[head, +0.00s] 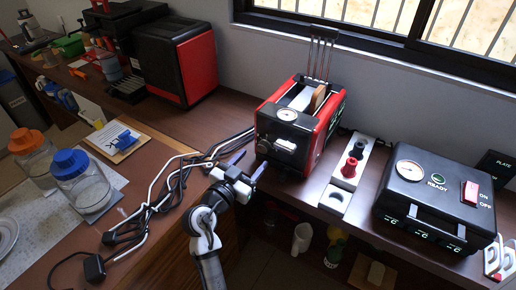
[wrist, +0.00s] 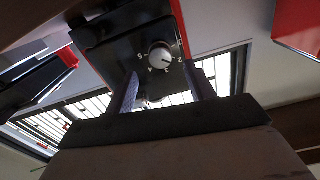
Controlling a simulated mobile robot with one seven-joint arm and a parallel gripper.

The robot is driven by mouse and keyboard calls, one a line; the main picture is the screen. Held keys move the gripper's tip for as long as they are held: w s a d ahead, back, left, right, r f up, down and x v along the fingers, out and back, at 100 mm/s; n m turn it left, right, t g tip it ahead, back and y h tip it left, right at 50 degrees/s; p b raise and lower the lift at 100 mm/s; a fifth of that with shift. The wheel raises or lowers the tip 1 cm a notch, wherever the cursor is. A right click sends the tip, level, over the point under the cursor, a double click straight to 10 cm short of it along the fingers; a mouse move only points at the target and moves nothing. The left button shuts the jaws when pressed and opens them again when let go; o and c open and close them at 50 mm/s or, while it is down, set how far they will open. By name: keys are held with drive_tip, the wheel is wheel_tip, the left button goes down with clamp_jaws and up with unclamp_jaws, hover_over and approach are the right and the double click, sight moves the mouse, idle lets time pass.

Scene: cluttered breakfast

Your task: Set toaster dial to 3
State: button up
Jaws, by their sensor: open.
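The red and black toaster (head: 263,123) stands on the counter against the wall, with bread in its top slot and a round gauge (head: 287,114) on its upper front.
Dark cables and a metal rack (head: 172,178) lie left of my gripper. Jars with blue and orange lids (head: 70,162) are at left. A red and black machine (head: 192,65) stands behind.

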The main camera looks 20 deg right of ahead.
sight(261, 150)
drive_tip(key=shift+p+x, duration=0.45)
drive_tip(key=shift+x, duration=1.9)
drive_tip(key=shift+f, duration=0.1)
drive_tip(key=c, duration=1)
